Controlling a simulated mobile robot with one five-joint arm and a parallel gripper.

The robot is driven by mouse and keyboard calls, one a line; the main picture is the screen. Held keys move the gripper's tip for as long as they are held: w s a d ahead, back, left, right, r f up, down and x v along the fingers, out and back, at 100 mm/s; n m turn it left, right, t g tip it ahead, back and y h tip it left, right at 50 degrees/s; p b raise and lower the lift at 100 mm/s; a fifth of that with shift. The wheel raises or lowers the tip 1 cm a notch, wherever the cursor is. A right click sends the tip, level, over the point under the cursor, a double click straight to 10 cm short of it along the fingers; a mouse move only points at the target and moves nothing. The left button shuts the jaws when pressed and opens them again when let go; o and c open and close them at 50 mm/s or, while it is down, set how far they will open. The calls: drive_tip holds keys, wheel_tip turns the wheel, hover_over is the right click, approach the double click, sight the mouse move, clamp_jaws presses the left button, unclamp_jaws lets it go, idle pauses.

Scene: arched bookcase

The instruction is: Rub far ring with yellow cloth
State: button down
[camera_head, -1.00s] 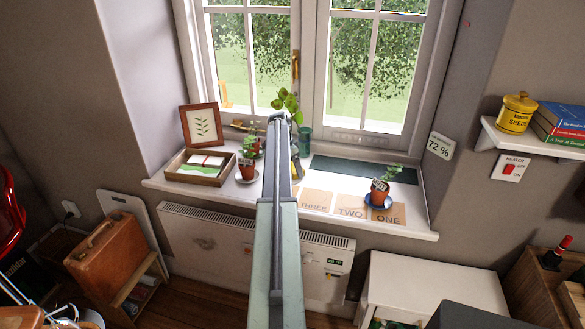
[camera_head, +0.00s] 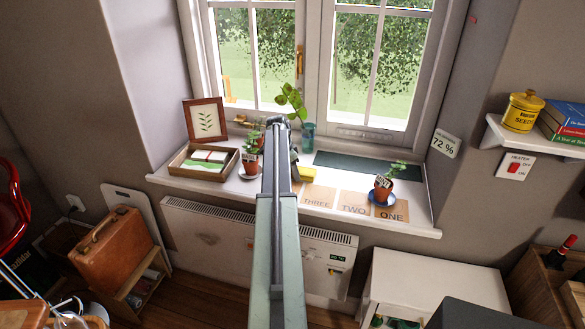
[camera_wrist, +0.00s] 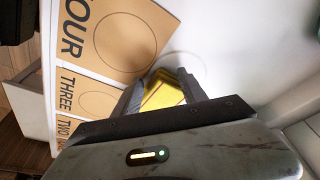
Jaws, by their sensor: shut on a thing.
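My gripper (camera_wrist: 160,80) is shut on a folded yellow cloth (camera_wrist: 166,93), held low over the white sill in the wrist view. The cloth also shows just right of my arm in the head view (camera_head: 307,172). A faint ring (camera_wrist: 202,62) marks the white sill just beyond the cloth, partly hidden by it and the fingers. I cannot tell whether the cloth touches the sill. Another ring (camera_wrist: 97,104) is printed on the FOUR card (camera_wrist: 118,35), left of my gripper.
Several numbered cards lie along the sill's front edge. A potted plant on a blue saucer (camera_head: 378,197) stands at the right. Another pot (camera_head: 251,163) and a wooden tray (camera_head: 181,171) are left of my arm. A glass with a plant (camera_head: 307,135) stands behind.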

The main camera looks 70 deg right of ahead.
drive_tip(key=shift+s+a+r, duration=0.15)
drive_tip(key=shift+s+a, duration=0.05)
drive_tip(key=shift+a, duration=0.45)
drive_tip(key=shift+w+f, duration=0.25)
drive_tip(key=shift+w, duration=0.2)
drive_tip(key=shift+w+d+f+b, duration=0.1)
drive_tip(key=shift+w+d+b, duration=0.1)
drive_tip(key=shift+d, duration=1)
drive_tip(key=shift+w+d+f+b, duration=0.1)
drive_tip(key=shift+w+d, duration=0.05)
drive_tip(key=shift+d, duration=1.05)
drive_tip(key=shift+w+d+b, duration=0.1)
drive_tip(key=shift+w+d, duration=0.1)
drive_tip(key=shift+d, duration=1.55)
drive_tip(key=shift+r, duration=0.15)
